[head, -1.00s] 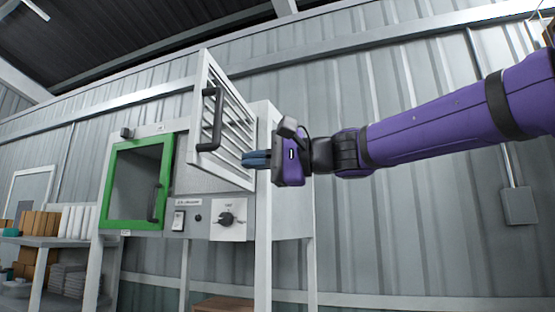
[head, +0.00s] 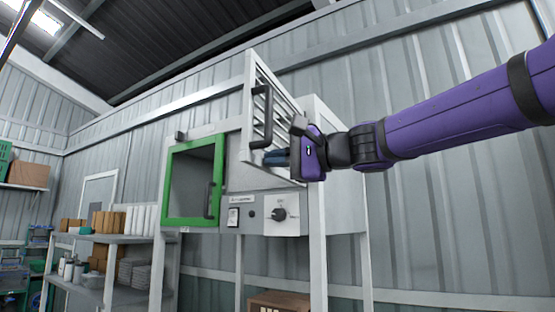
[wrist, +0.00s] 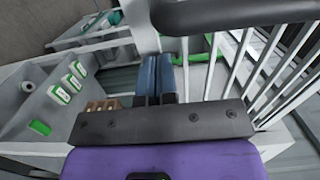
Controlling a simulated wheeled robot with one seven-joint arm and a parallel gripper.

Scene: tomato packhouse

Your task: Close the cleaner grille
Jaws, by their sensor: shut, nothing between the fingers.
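The cleaner grille (head: 262,88) is a white slatted door with a black handle (head: 262,118). It stands swung open from the grey cleaner cabinet (head: 335,190). In the wrist view its white bars (wrist: 243,62) run along the right, with the black handle (wrist: 240,14) across the top.
A green-framed door (head: 221,180) with a dark handle is left of the grille. Below are a switch (head: 233,217) and a round knob (head: 278,214). A shelf (head: 110,238) with boxes stands at the left. A brown box (head: 280,302) is below the cabinet.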

